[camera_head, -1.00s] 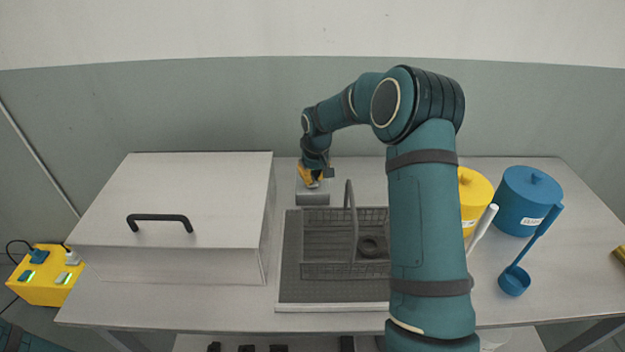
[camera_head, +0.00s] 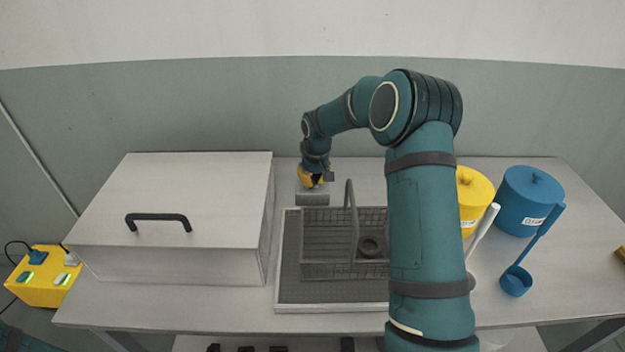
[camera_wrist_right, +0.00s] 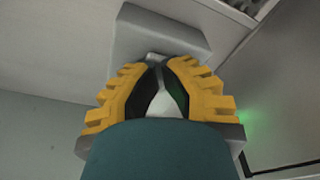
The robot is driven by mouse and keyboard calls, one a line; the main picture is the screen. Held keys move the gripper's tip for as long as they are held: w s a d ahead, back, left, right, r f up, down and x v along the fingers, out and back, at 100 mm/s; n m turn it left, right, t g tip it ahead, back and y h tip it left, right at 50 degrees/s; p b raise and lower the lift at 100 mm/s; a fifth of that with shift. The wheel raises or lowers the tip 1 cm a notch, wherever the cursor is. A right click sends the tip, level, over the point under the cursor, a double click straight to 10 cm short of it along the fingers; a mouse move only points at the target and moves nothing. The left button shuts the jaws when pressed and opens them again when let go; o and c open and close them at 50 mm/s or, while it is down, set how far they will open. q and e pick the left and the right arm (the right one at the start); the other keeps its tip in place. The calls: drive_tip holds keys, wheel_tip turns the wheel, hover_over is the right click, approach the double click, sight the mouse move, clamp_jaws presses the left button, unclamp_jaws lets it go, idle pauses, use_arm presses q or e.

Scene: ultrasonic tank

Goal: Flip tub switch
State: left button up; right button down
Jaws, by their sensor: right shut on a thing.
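A grey switch box (camera_head: 312,198) sits on the table just behind the tub (camera_head: 320,307); it also shows in the right wrist view (camera_wrist_right: 160,35). My right gripper (camera_head: 313,184) points down at the top of this box. In the right wrist view its yellow fingers (camera_wrist_right: 160,72) are shut on a small pale piece, likely the switch lever (camera_wrist_right: 155,57), mostly hidden between them. I cannot tell which way the lever is tilted. A wire basket (camera_head: 328,235) with a handle is in the tub. My left gripper is out of view.
A large white box with a black handle (camera_head: 158,217) stands left of the tub. A yellow canister (camera_head: 472,190), a blue canister (camera_head: 528,200) and a blue ladle (camera_head: 516,281) are on the right. A green glow (camera_wrist_right: 246,130) shows at the right wrist view's right side.

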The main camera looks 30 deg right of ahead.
drive_tip(key=shift+f, duration=0.2)
drive_tip(key=shift+r+p, duration=2.4)
drive_tip(key=shift+r, duration=1.2)
